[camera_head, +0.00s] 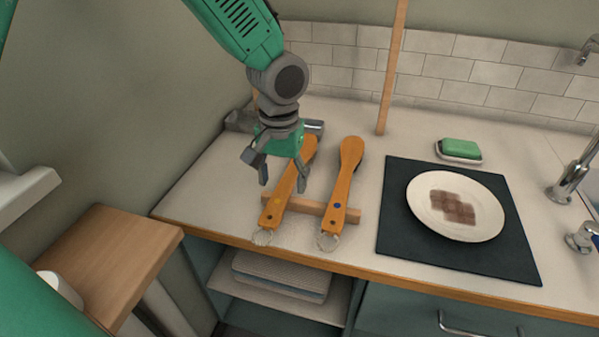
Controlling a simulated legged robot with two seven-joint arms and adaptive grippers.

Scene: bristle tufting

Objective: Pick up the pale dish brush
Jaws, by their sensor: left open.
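Two wooden dish brushes lie side by side on the counter, their handle ends raised on a wooden rest (310,205). The left brush (279,203) has a dark dot near its handle end. The right brush (343,188) has a blue dot and a dark edge beside its head. Both look orange-brown, so I cannot tell which is the pale one. My left gripper (282,184) is open and empty, pointing down over the left brush, with a finger to each side of it in the picture. It hides part of that brush's head. My right gripper is out of view.
A dark mat (395,240) carries a stained white plate (424,190). A green sponge (461,148) sits on a small dish behind it. A wooden pole (392,70) stands behind the brushes. The sink tap (573,180) is at the right. A metal cylinder (314,127) lies behind my gripper.

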